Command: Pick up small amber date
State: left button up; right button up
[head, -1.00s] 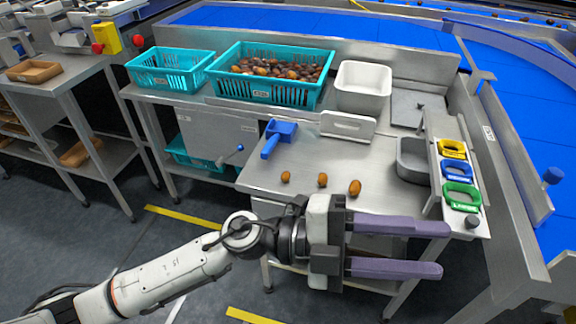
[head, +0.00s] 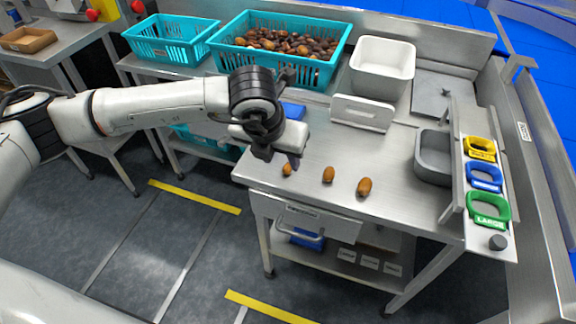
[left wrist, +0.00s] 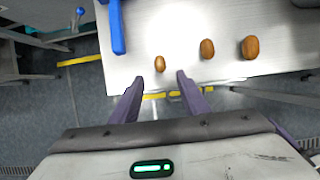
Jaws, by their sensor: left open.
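Three amber dates lie in a row on the steel table (head: 300,220). The smallest date (head: 287,169) is at the left; it also shows in the left wrist view (left wrist: 160,63). The middle date (head: 328,174) and the largest, right date (head: 364,187) lie apart from it; the wrist view shows them too (left wrist: 207,48) (left wrist: 250,47). My left gripper (head: 282,160) is open and points down over the small date. In the left wrist view its purple fingers (left wrist: 159,85) are apart, with the small date just beyond the tips, roughly centred between them. My right gripper is not in view.
A blue scoop (head: 292,110) lies behind my left gripper, with a white upright holder (head: 362,113) beside it. A grey bin (head: 433,157) and yellow, blue and green size rings (head: 489,209) stand at the right. A teal crate of dates (head: 279,62) is at the back.

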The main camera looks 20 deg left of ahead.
aim_at(287, 167)
pick_arm(q)
jog(key=x, duration=0.4)
jog(key=p+x, duration=0.1)
jog(key=x, duration=0.1)
jog(key=shift+w+f, duration=0.1)
jog(key=shift+w, duration=0.3)
jog(key=c, duration=0.8)
